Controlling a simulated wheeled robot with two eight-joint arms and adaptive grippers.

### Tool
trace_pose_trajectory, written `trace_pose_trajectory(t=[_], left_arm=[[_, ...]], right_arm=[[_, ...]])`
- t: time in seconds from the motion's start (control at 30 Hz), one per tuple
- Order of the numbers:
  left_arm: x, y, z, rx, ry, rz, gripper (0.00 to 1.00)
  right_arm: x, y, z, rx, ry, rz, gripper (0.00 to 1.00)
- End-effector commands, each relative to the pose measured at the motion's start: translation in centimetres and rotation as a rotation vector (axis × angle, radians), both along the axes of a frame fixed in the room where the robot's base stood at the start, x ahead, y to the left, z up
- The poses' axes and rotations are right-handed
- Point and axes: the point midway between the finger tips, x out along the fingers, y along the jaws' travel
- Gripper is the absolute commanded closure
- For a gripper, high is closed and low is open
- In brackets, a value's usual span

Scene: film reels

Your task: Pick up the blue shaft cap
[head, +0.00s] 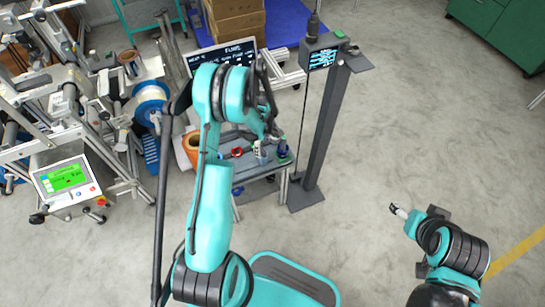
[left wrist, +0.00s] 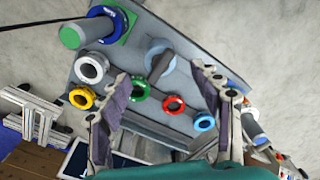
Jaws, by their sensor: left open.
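A light-blue ring-shaped cap (left wrist: 204,121) lies on the grey cart top (left wrist: 195,45), at the right end of a row of coloured rings in the left wrist view. My left gripper (left wrist: 163,78) is open, its fingers spread over the cart, with no object held between them. The blue cap lies near the right finger, partly close behind it. In the head view my left gripper (head: 268,136) hangs over the cart and hides part of it. My right gripper (head: 398,210) is over bare floor, away from the cart; its jaw state is unclear.
Green (left wrist: 138,91), red (left wrist: 173,105), white (left wrist: 91,67) and yellow (left wrist: 82,97) rings lie nearby. A dark-blue ring (left wrist: 108,22) and green cylinder (left wrist: 72,35) stand at one corner. A grey post (head: 327,130) rises beside the cart. The floor at right is clear.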

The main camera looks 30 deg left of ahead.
Motion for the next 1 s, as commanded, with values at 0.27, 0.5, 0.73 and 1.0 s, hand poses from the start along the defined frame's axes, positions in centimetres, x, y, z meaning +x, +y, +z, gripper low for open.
trace_pose_trajectory(t=[0.27,0.5,0.73,1.0], left_arm=[[0.0,0.0,-3.1,0.000,0.001,0.002,0.36],[0.0,0.0,-6.6,0.000,0.000,0.000,0.36],[0.0,0.0,-7.6,0.000,0.000,0.000,0.36],[0.0,0.0,-7.6,0.000,0.000,0.000,0.81]], right_arm=[[0.0,0.0,-1.4,0.000,0.000,0.000,0.33],[0.0,0.0,-3.7,0.000,0.000,0.000,0.33],[0.0,0.0,-3.9,0.000,0.000,0.000,0.33],[0.0,0.0,-3.9,0.000,0.000,0.000,0.33]])
